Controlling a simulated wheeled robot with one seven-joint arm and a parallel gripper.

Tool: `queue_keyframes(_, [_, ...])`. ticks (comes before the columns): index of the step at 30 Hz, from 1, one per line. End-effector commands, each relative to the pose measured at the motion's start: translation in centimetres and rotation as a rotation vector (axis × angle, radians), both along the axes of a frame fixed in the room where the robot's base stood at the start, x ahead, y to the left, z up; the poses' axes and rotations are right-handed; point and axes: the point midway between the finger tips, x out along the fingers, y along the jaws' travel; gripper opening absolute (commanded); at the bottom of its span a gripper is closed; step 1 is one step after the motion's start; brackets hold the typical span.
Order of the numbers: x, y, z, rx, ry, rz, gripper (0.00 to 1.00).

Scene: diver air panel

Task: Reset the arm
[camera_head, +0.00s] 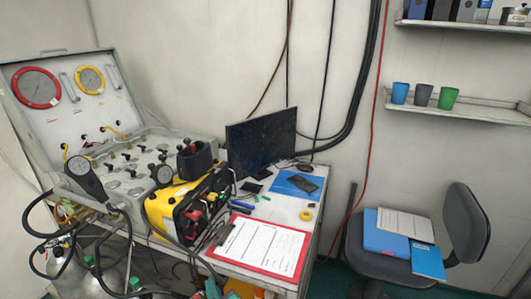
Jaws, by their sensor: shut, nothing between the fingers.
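My arm and my gripper do not show in the head view, so where the gripper is cannot be told. The diver air panel (128,172) is an open grey case at the left, with rows of valves and knobs. Its raised lid carries a red-rimmed gauge (37,87) and a yellow-rimmed gauge (90,80). Black gauges and dark hoses hang at its front edge. A yellow and black unit (172,205) with cables stands beside it on the bench.
A red clipboard (258,247) lies at the bench's front, with a monitor (261,141) behind. An office chair (466,222) with blue folders (385,236) stands right. Gas cylinders (66,275) stand lower left. Wall shelves (480,109) hold cups. Some floor shows between bench and chair.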

Motion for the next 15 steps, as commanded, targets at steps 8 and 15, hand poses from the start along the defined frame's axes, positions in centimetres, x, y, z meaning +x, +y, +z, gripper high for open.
queue_keyframes(8, [-3.0, -2.6, -2.8, 0.031, 0.018, -0.066, 0.0])
queue_keyframes(15, [-7.8, -6.0, -5.9, 0.079, 0.039, -0.156, 0.0])
